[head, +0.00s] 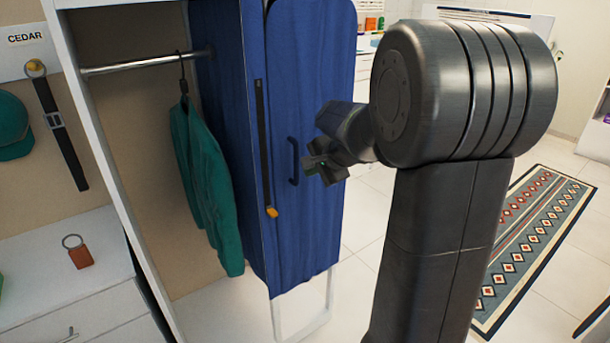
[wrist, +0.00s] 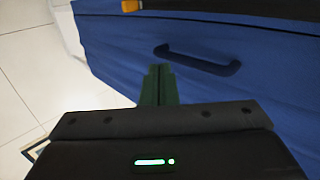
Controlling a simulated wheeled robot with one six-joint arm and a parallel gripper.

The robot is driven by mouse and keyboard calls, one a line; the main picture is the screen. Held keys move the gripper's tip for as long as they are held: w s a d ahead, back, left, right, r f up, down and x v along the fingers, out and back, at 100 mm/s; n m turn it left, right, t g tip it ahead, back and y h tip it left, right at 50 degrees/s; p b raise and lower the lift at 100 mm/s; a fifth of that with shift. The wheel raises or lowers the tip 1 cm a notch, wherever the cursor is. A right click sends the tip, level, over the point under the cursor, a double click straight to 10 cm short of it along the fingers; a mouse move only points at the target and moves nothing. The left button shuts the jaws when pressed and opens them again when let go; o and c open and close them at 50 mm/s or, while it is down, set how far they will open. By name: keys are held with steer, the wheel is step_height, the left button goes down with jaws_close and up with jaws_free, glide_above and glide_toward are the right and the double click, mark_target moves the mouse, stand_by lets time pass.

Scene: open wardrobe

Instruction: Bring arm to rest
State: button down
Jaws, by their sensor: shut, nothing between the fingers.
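My arm is raised and bent, filling the centre right of the head view.
A teal jacket (head: 204,180) hangs from the rail (head: 147,62) in the open wardrobe. A keyring with a brown tag (head: 79,251) lies on the white drawer unit at left. A patterned rug (head: 532,240) lies on the tiled floor at right.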

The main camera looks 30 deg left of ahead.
steer(key=s+v, duration=0.1)
steer(key=v, duration=0.5)
steer(key=shift+a, duration=0.15)
steer(key=w+a+f+p, duration=0.1)
steer(key=w+a+f, duration=0.5)
steer(key=a, duration=0.3)
steer(key=shift+a+f, duration=0.15)
steer(key=shift+f, duration=0.25)
stand_by(0.4)
